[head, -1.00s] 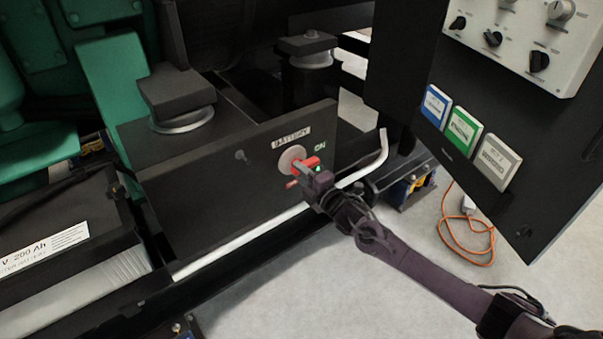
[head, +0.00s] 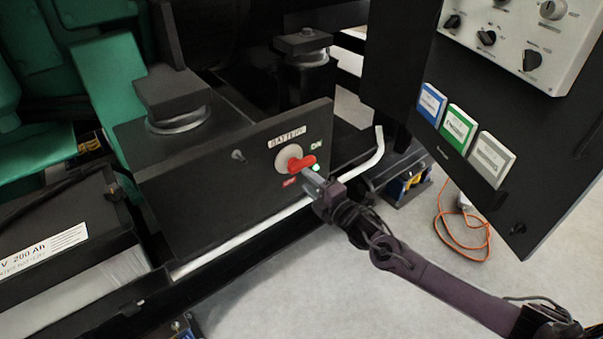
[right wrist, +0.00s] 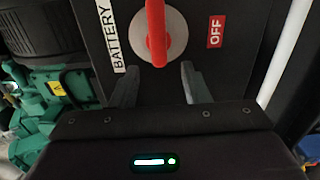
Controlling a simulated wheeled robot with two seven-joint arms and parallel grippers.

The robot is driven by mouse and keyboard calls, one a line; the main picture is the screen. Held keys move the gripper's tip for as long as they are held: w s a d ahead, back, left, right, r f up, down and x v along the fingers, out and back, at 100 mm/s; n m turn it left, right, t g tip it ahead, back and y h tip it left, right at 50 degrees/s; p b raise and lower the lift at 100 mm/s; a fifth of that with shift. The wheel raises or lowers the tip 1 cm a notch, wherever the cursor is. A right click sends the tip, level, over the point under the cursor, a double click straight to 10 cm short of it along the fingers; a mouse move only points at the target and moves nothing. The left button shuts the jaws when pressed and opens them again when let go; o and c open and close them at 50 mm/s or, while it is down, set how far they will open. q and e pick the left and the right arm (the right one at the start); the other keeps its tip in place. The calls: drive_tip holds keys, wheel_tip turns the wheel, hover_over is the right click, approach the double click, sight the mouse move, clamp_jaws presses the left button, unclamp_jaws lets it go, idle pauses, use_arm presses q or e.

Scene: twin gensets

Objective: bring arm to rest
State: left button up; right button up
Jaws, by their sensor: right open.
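My right gripper (head: 312,184) is in the head view, just in front of and below the red battery switch handle (head: 302,163). My left gripper is not in view.
A white rail (head: 350,172) runs along the panel's lower edge close to my right gripper. A control cabinet (head: 520,180) with knobs hangs at the right. A large battery (head: 60,240) is at the left.

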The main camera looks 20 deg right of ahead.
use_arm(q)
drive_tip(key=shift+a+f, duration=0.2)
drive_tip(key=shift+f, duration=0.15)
use_arm(e)
drive_tip(key=shift+v, duration=1.2)
